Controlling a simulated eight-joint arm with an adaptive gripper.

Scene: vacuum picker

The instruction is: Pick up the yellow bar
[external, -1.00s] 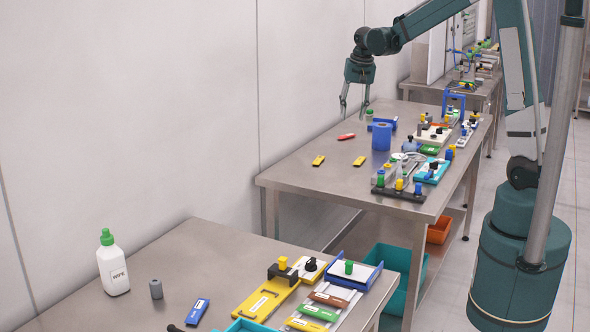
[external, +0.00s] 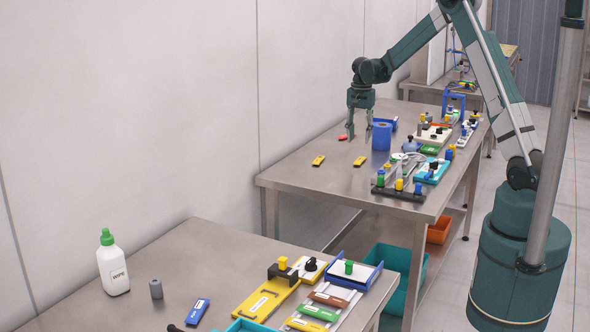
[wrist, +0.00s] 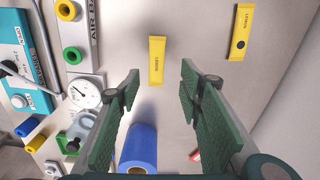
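Two yellow bars lie on the far metal table. One bar (external: 360,161) is just in front of my gripper; in the wrist view this bar (wrist: 157,61) lies beyond and between the fingertips, with small dark lettering. The other bar (external: 318,160) lies further left, nearer the wall; in the wrist view this second bar (wrist: 240,32) has a black dot and is right of the fingers. My gripper (external: 359,138) points down, open and empty, above the table. Its green fingers (wrist: 160,72) are spread wide in the wrist view.
A blue roll (external: 381,137) stands close right of my gripper, and a small red object (external: 343,137) is close by on the left. Fixtures and a gauge (wrist: 84,93) crowd the table's right side. The table around the bars is clear.

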